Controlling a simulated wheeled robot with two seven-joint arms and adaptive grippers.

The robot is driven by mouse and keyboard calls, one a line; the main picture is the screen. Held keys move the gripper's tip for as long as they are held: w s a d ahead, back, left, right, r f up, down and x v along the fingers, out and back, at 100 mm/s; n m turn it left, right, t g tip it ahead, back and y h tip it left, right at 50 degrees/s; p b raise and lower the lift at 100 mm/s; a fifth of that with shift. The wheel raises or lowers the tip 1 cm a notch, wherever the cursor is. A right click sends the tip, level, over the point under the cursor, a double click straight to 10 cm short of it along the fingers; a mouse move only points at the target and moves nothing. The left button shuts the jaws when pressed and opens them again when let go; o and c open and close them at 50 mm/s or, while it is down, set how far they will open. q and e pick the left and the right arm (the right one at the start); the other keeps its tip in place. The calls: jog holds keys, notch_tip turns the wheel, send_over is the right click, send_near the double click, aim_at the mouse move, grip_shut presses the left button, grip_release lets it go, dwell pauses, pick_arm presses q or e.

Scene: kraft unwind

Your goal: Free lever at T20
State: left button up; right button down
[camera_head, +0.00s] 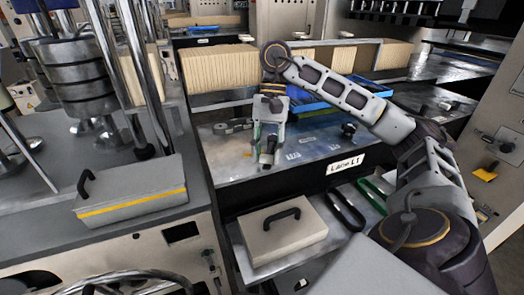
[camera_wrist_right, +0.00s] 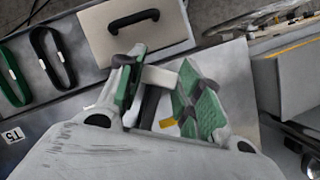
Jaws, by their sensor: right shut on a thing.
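My right gripper (camera_head: 267,158) hangs over the table (camera_head: 225,165) behind the "Lane L1" label (camera_head: 345,165). In the right wrist view the gripper (camera_wrist_right: 158,78) has green-padded fingers closed around a small pale piece with a dark part beside it; I cannot tell what the piece is. A yellow patch (camera_wrist_right: 167,123) shows below it, between the fingers. I cannot read a T20 mark or make out a lever for certain. A dark knob (camera_head: 348,130) stands on the table to the right of the gripper. My left gripper is not in view.
A pale box lid with a black handle (camera_head: 283,230) lies in front, with black (camera_head: 346,208) and green (camera_head: 372,195) straps to its right. A "T5" tag (camera_wrist_right: 15,133) shows. A grey box (camera_head: 130,195) and metal columns stand left. A blue tray (camera_head: 315,95) lies behind.

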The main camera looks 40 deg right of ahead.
jog(key=shift+s+d+r+n+h, duration=0.15)
jog(key=shift+s+d+n+h, duration=0.2)
jog(key=shift+n, duration=0.25)
jog(key=shift+s+d+n+g+p, duration=0.3)
jog(key=shift+n+p, duration=0.3)
jog(key=shift+p, duration=0.1)
jog(key=shift+s+d, duration=0.1)
jog(key=shift+d, duration=0.05)
jog(key=shift+n, duration=0.3)
jog(key=c, duration=1.1)
grip_release()
jog(key=shift+o, duration=0.7)
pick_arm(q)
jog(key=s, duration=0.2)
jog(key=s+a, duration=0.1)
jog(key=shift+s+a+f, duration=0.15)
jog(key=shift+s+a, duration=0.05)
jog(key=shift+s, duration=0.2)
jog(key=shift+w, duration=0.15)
